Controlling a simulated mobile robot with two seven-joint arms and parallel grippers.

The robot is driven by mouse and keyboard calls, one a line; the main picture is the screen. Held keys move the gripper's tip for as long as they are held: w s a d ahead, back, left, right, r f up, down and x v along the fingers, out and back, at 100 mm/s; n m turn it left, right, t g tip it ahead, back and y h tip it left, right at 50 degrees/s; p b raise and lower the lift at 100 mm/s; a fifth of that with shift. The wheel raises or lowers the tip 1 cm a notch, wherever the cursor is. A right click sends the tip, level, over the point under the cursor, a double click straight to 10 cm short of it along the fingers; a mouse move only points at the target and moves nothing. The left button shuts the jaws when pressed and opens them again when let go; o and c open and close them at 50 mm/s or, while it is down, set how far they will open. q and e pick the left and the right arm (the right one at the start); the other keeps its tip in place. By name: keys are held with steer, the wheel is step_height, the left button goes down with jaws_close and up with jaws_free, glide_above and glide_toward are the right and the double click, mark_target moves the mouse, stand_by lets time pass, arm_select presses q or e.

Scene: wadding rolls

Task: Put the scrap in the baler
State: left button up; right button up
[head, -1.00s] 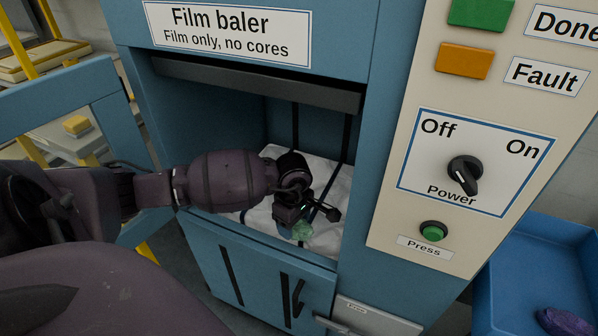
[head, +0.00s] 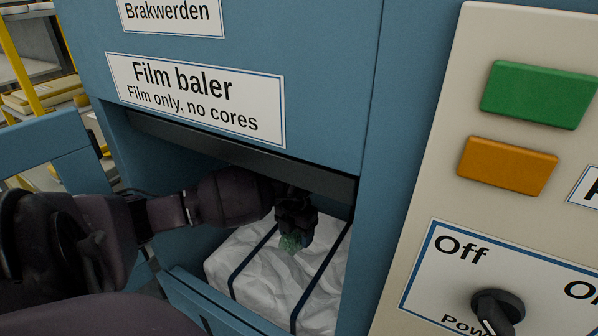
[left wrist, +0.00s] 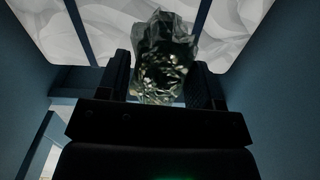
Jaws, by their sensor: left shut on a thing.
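The film baler (head: 318,92) is a blue cabinet with an open chamber below its "Film only, no cores" label. My left gripper (head: 294,228) is inside that opening, pointing down. It is shut on the scrap (head: 289,243), a crumpled, see-through greenish piece of film. The scrap (left wrist: 163,68) also shows between the dark fingers in the left wrist view. It is over the white, wrinkled bale (head: 262,287) with dark straps; I cannot tell whether it touches it. My right gripper is out of view.
The raised dark door edge (head: 240,158) runs across the top of the opening, close above my left arm. A low blue front panel (head: 215,306) bounds it below. The control panel (head: 445,150) with green and orange lamps and a power knob (head: 497,308) stands at right.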

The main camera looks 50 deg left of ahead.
mark_target(297, 264)
arm_select(q)
steer(key=shift+w+a+n, duration=0.25)
steer(key=shift+a+n, duration=0.05)
steer(key=shift+n, duration=0.2)
step_height(297, 264, down, 4)
steer(key=shift+s+f+b, duration=0.1)
steer(key=shift+f+b, duration=0.15)
steer(key=shift+b, duration=0.45)
steer(key=shift+c, duration=0.4)
steer(key=shift+f, duration=0.5)
step_height(297, 264, down, 4)
steer(key=shift+f+b, duration=0.25)
steer(key=shift+b, duration=0.55)
steer(key=shift+r, duration=0.15)
steer(key=shift+f, duration=0.2)
steer(key=o, duration=0.9)
steer(key=shift+o, duration=0.8)
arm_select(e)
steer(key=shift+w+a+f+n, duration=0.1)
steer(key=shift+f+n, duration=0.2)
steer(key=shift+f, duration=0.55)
